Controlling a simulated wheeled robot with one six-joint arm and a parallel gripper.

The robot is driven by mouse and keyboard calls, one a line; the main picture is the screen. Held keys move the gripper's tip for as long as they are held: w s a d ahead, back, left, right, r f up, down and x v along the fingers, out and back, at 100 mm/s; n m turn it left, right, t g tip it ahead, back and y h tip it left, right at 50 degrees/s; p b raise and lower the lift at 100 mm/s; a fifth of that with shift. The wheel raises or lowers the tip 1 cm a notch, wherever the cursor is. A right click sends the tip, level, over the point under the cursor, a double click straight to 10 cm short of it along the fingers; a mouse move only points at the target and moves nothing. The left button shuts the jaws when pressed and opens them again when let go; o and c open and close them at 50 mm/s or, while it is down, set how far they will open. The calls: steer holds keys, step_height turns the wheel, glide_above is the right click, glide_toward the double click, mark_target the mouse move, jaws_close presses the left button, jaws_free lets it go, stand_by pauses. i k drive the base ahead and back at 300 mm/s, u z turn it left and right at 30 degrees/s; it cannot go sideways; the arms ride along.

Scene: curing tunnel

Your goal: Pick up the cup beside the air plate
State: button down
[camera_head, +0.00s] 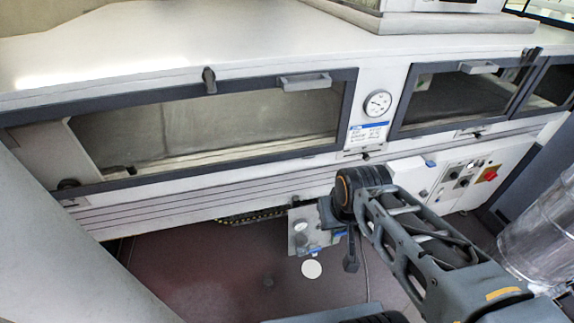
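A small grey panel (303,243) with a round dial and blue fittings hangs below the long white tunnel; it may be the air plate. No fingertips show clearly.
The white tunnel (215,50) runs across the view with dark-framed windows, a pressure gauge (377,103) and a control box with a red-and-yellow switch (489,174). A shiny metal cylinder (545,235) stands at right. Open floor (210,275) lies left of the panel.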

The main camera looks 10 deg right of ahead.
mark_target(267, 279)
steer(key=u, duration=0.6)
steer(key=k, duration=0.5)
steer(key=z, duration=1.5)
steer(key=i, duration=0.8)
steer(key=u, duration=3.05)
steer(key=i, duration=0.5)
